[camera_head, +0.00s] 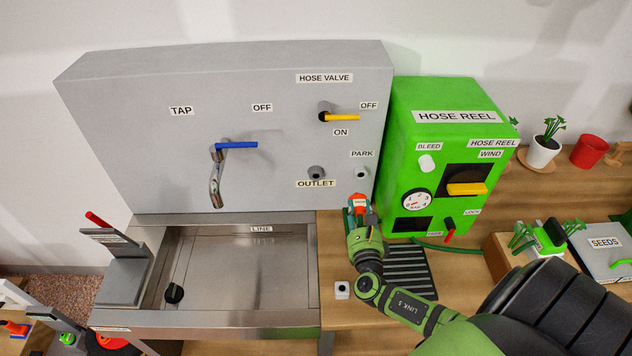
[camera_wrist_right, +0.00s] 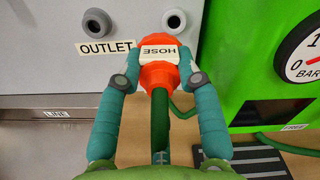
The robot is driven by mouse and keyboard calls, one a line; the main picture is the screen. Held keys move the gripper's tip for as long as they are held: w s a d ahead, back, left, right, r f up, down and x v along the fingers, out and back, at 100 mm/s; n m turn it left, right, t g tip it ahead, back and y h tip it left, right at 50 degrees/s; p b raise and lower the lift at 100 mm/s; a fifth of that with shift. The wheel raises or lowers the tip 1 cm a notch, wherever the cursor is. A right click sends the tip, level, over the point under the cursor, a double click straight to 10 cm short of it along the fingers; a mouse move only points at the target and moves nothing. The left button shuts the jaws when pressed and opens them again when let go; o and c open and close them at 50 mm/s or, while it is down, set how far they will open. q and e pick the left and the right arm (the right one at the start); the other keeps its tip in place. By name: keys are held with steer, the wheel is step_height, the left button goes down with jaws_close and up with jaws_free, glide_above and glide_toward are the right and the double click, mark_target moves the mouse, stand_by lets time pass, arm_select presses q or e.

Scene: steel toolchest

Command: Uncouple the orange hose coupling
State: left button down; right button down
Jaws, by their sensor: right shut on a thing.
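The orange hose coupling (camera_wrist_right: 160,72) has a white HOSE label and a green hose (camera_wrist_right: 160,115) running from its lower end. My right gripper (camera_wrist_right: 159,82) is shut on it, one finger on each side. In the head view the coupling (camera_head: 358,203) shows at the tip of my right gripper (camera_head: 359,210), in front of the grey panel and below the PARK fitting (camera_head: 361,172). The OUTLET fitting (camera_head: 317,172) is to the left and bare. In the wrist view the coupling's top is close below the PARK fitting (camera_wrist_right: 177,21); contact cannot be told. My left gripper is out of view.
The green hose reel box (camera_head: 445,125) stands close on the right, with gauge, knobs and a yellow WIND handle (camera_head: 467,189). The steel sink (camera_head: 240,265) lies left, under the tap (camera_head: 215,180). A yellow hose valve lever (camera_head: 342,118) is above the fittings.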

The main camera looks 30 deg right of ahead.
steer(key=shift+s+d, duration=0.3)
steer(key=shift+d, duration=0.2)
steer(key=shift+s+d, duration=0.25)
steer(key=shift+d, duration=0.25)
steer(key=shift+b+x, duration=0.8)
steer(key=shift+x, duration=1)
steer(key=shift+b+x, duration=0.35)
steer(key=shift+x, duration=0.7)
steer(key=shift+b+x, duration=0.75)
steer(key=shift+x, duration=0.8)
steer(key=c, duration=0.8)
jaws_free()
steer(key=shift+o, duration=0.2)
